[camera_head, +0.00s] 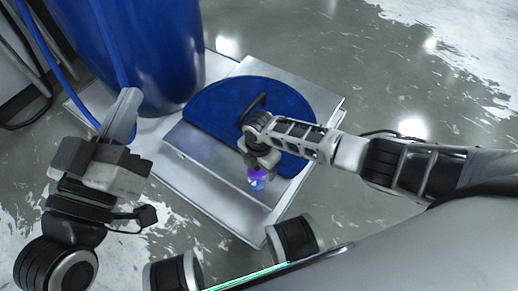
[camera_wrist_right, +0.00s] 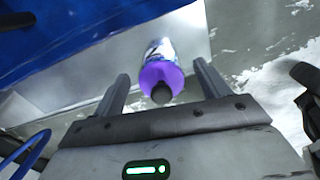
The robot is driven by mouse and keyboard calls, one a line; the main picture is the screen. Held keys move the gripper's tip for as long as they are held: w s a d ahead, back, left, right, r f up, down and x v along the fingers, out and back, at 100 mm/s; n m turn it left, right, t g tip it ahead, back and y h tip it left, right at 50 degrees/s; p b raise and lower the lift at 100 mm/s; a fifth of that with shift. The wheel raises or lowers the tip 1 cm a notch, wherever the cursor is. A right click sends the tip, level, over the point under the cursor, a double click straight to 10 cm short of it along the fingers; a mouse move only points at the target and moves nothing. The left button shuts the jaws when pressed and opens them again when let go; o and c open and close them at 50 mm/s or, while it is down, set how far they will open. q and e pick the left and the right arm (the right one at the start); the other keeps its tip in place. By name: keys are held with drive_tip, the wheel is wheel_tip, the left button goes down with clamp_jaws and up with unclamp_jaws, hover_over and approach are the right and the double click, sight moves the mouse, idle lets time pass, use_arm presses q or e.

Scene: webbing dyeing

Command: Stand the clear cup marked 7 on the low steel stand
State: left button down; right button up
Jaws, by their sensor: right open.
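A small clear cup with purple in it (camera_head: 257,175) is at the front of the low steel stand (camera_head: 215,183), directly below my right gripper (camera_head: 256,166). In the right wrist view the cup (camera_wrist_right: 161,50) lies between the two spread fingers of the right gripper (camera_wrist_right: 161,74), with a dark round spot at its near end. The fingers are apart from the cup's sides. No 7 can be read, and whether the cup's base touches the steel is unclear. My left gripper (camera_head: 124,115) is at the left, away from the cup; its finger gap cannot be made out.
A dark blue half-round piece (camera_head: 225,110) lies on the stand behind the cup. A large blue barrel (camera_head: 155,45) stands at the back left, with a blue hose (camera_head: 62,65) beside it. The wet grey floor at the right is clear.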

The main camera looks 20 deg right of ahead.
wheel_tip(320, 180, up, 4)
drive_tip(key=shift+r+p, duration=0.25)
drive_tip(key=shift+p, duration=0.7)
wheel_tip(320, 180, up, 4)
drive_tip(key=shift+f+p, duration=0.1)
drive_tip(key=shift+p, duration=0.9)
use_arm(q)
drive_tip(key=f+g, duration=0.1)
drive_tip(key=s+f+n+g+y, duration=0.1)
drive_tip(key=f, duration=0.1)
drive_tip(key=s+f+g+y, duration=0.1)
drive_tip(key=shift+d+f+n+g, duration=0.1)
drive_tip(key=shift+f+n+g, duration=0.15)
drive_tip(key=shift+n+g, duration=0.05)
use_arm(e)
drive_tip(key=shift+r, duration=0.4)
